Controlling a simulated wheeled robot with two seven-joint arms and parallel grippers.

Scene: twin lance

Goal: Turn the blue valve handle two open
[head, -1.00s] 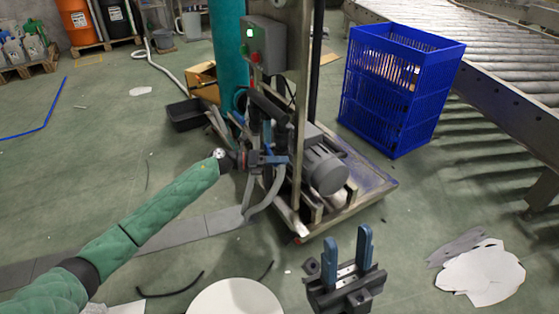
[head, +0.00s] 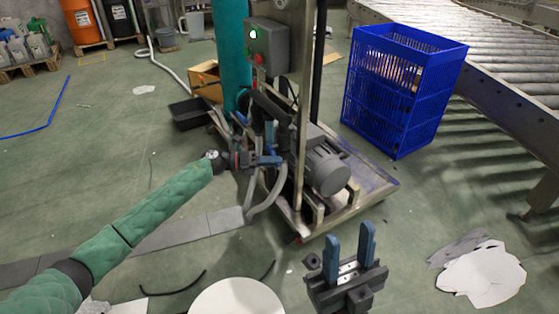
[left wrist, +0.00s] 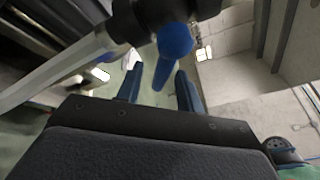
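In the left wrist view a blue valve handle (left wrist: 174,40) with a rounded top and a narrow lever hangs from a dark fitting on a pale pipe. Its lever reaches down between the two fingers of my left gripper (left wrist: 160,88), with a visible gap on each side. In the head view my left gripper (head: 268,160) is at the front of the lance machine (head: 300,150); blue parts crowd together there, and I cannot tell which handle is number two. My right gripper (head: 349,250) is open and empty, fingers up, in front of the machine.
A grey control box (head: 268,45) with a green light sits on the machine's post. A grey motor (head: 326,172) is on its base. A blue crate (head: 400,90) and a roller conveyor (head: 470,55) stand at the right. Hoses and pale scraps (head: 482,273) lie on the floor.

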